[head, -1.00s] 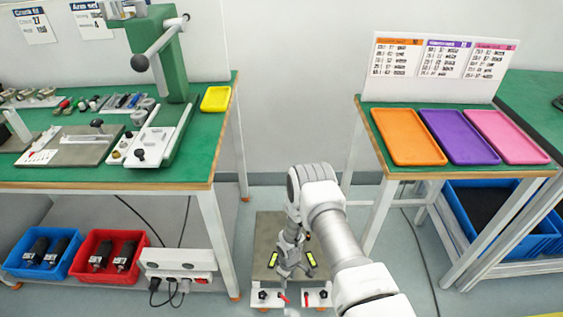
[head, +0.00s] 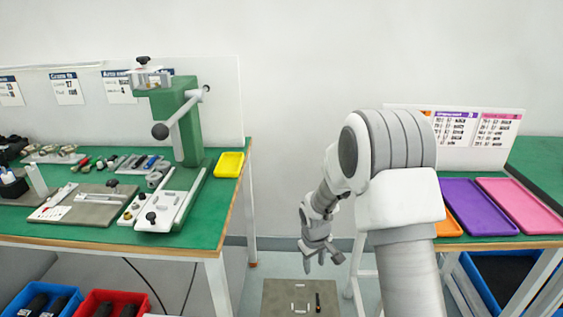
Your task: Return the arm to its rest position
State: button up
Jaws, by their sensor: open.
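My arm rises in the lower right of the head view, with a large grey elbow in front of the right table. The forearm bends down to the left. My gripper (head: 322,257) hangs in the gap between the two tables, fingers pointing down, open, with nothing seen between them. It is above the floor, apart from both tables.
The left green bench (head: 205,232) holds a green press (head: 178,125), a yellow tray (head: 229,164) and small parts. The right table holds orange, purple (head: 474,206) and pink (head: 522,204) trays, the orange partly hidden by my arm. A grey plate (head: 290,298) lies low between them.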

jog(key=s+d+r+m+t, duration=0.15)
jog(key=s+r, duration=0.35)
jog(key=r, duration=0.6)
jog(key=s+d+r+m, duration=0.2)
jog(key=s+r, duration=0.3)
jog(key=r, duration=0.5)
jog(key=s+r+m+t, duration=0.1)
jog(key=s+r, duration=0.2)
jog(key=s, duration=0.3)
jog(key=s+d+r+m, duration=0.1)
jog(key=s+r, duration=0.2)
jog(key=s, duration=0.4)
jog(key=s+r+m+t, duration=0.1)
jog(key=s+r, duration=0.2)
jog(key=s, duration=0.3)
notch_tip(320, 180, up, 20)
jog(key=p, duration=2.1)
jog(key=shift+d+r+y, duration=0.15)
jog(key=shift+d+y, duration=0.05)
jog(key=shift+y, duration=0.2)
jog(key=shift+n, duration=0.25)
